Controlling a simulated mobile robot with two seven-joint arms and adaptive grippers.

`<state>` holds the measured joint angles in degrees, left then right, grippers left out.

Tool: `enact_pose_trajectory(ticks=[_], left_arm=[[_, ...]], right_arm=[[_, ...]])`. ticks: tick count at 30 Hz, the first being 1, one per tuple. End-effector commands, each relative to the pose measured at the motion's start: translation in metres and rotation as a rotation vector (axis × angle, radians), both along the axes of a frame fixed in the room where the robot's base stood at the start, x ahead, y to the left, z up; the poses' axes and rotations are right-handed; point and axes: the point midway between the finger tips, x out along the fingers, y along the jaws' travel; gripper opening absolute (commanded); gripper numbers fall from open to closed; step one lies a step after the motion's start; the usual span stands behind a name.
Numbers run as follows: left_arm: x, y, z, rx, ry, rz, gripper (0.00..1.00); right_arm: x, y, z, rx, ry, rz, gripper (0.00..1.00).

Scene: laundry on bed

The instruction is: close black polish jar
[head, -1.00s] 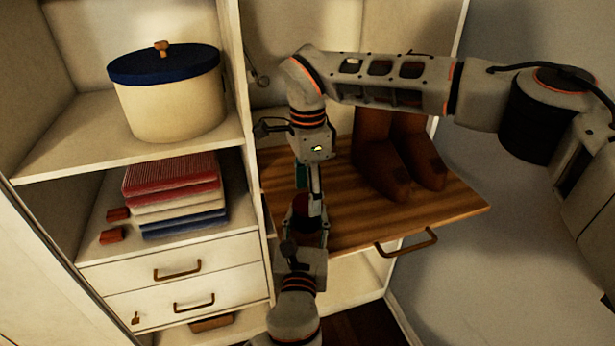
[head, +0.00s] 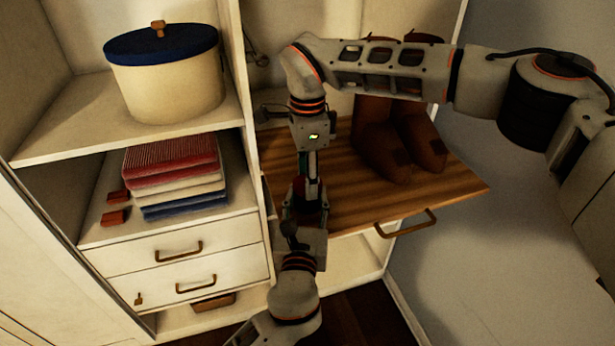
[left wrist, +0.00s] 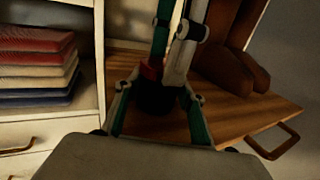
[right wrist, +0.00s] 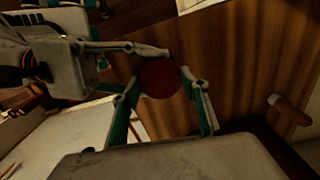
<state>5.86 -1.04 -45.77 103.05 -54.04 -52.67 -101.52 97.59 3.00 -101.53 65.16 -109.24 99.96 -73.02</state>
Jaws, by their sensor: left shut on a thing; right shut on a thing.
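My left gripper (left wrist: 157,100) is shut on the black polish jar (left wrist: 155,96), a dark round body between its fingers in the left wrist view. My right gripper (right wrist: 168,88) is shut on a dark red round lid (right wrist: 160,78), seen face-on in the right wrist view. The lid also shows as a red patch (left wrist: 150,69) right above the jar. In the head view my right gripper (head: 307,182) points down and meets my left gripper (head: 306,204), which comes up from below. The fingers hide the contact, so I cannot tell whether the lid is seated.
Brown boots (head: 402,145) stand on the pulled-out wooden shelf (head: 350,205) behind and right of the grippers. Folded cloths (head: 175,175) and small red blocks (head: 115,217) lie in the left compartment. A round box with a blue lid (head: 168,85) stands above.

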Motion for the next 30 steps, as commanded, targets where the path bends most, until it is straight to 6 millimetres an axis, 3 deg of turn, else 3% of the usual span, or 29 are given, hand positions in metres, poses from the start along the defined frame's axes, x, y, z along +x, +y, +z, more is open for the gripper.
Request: enact_pose_trajectory(ticks=[12, 25, 26, 27, 30], left_arm=[[0.0003, 0.0004, 0.001, 0.0, -0.002, 0.001, 0.0], [0.0004, 0.0002, 0.0016, -0.001, -0.003, 0.001, 0.0], [0.0004, 0.0002, 0.0016, -0.001, -0.003, 0.001, 0.0], [0.0004, 0.0002, 0.0016, -0.001, -0.003, 0.001, 0.0], [0.0003, 0.0002, 0.0014, -0.001, -0.002, 0.001, 0.0]], right_arm=[[-0.0006, 0.0005, -0.0014, -0.001, 0.003, -0.64, 0.19], [-0.0008, 0.0005, -0.0015, -0.001, 0.004, -0.727, 0.19], [-0.0008, 0.0005, -0.0015, -0.001, 0.003, -0.727, 0.49], [-0.0008, 0.0005, -0.0015, -0.001, 0.003, -0.726, 0.6], [-0.0006, 0.0006, -0.0013, -0.001, 0.003, -0.726, 0.61]])
